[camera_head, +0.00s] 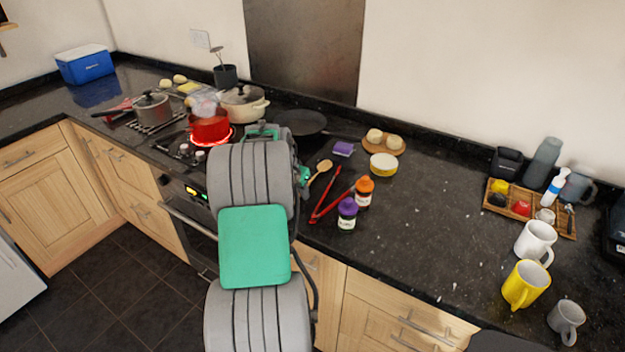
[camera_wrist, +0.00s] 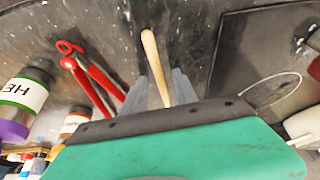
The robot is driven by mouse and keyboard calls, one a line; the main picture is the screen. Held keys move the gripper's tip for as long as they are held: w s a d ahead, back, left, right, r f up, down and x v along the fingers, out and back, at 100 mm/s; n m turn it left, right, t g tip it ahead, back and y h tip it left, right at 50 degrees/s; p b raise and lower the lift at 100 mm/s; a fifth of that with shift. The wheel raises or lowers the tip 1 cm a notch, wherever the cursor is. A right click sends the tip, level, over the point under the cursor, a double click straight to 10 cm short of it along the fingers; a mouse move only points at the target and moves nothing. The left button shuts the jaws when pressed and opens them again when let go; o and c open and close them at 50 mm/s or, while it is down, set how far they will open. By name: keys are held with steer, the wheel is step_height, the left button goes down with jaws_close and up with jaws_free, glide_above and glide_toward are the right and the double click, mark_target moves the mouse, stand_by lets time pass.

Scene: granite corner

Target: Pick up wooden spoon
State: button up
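The wooden spoon (camera_head: 324,166) lies on the dark counter beside the hob, its bowl pointing away from the front edge. In the wrist view its pale handle (camera_wrist: 151,52) runs between the two grey fingers of my gripper (camera_wrist: 160,78). The fingers stand apart, with a gap on each side of the handle. The spoon's bowl is hidden behind the gripper body in the wrist view. In the head view my arm covers most of my gripper, and only a green part shows left of the spoon.
Red tongs (camera_head: 328,203) lie just right of the spoon, with a purple-capped bottle (camera_head: 347,213) and an orange-capped bottle (camera_head: 364,192) beyond. A black pan (camera_head: 300,122) and a glowing hob ring with a red pot (camera_head: 209,127) are behind and left. The counter's middle right is clear.

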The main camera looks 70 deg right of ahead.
steer(key=shift+c, duration=0.3)
jaws_close()
steer(key=shift+r, duration=0.15)
stand_by(0.3)
